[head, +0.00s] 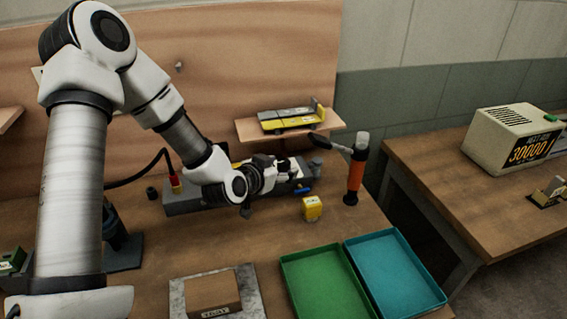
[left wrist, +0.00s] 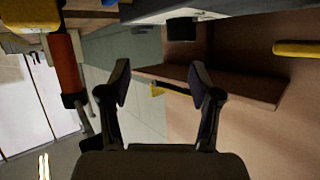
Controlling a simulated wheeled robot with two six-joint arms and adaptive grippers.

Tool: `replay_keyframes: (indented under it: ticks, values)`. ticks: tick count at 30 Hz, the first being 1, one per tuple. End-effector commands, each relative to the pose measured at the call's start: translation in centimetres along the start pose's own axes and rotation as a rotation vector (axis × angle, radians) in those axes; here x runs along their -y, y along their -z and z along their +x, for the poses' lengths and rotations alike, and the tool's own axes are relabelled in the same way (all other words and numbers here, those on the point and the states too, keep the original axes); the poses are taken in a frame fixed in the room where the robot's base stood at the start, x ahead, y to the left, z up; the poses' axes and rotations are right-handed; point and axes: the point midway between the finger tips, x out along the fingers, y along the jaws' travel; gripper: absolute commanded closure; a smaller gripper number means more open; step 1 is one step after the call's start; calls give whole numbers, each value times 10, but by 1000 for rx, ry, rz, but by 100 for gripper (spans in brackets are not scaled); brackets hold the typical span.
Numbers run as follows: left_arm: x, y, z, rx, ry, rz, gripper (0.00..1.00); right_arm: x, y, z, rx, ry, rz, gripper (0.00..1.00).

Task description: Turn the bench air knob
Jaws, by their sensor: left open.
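A long grey block (head: 185,204) lies at the back of the wooden bench, with a hose joined at its left end by a red and yellow fitting (head: 174,184). A small blue part (head: 303,190) shows at its right front, and a dark round knob-like part (head: 316,163) at its right end. I cannot tell which is the air knob. My left gripper (head: 286,167) is over the block's right half, fingers toward the right end. In the left wrist view it (left wrist: 158,72) is open and empty, with a dark stub (left wrist: 182,28) beyond the fingertips. My right gripper is not in view.
An orange-handled hammer (head: 355,175) stands close right of the block, and a yellow box (head: 312,208) sits in front. A wall shelf (head: 245,131) holds a yellow and grey tool (head: 290,118). Green (head: 322,285) and teal (head: 395,275) trays lie in front.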

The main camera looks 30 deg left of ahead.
Motion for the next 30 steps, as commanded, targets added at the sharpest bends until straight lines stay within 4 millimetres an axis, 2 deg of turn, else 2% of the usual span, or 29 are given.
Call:
replay_keyframes:
  ticks: [1,5,8,15,18,21,27,28,30]
  values:
    - [12,-6,-2,-2,17,-59,36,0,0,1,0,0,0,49]
    - [26,-13,-2,-4,36,-120,36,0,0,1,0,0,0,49]
    - [26,-13,7,-5,38,-117,36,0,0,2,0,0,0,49]
    - [27,-12,53,-4,37,-115,36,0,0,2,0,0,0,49]
    - [28,-12,67,-4,37,-118,36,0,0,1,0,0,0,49]
    - [28,-12,73,-4,37,-121,36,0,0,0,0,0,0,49]
    - [28,-12,74,-5,37,-122,36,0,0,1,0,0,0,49]
    - [28,-12,74,-5,37,-122,44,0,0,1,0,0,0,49]
    - [28,-12,74,-5,37,-122,68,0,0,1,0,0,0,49]
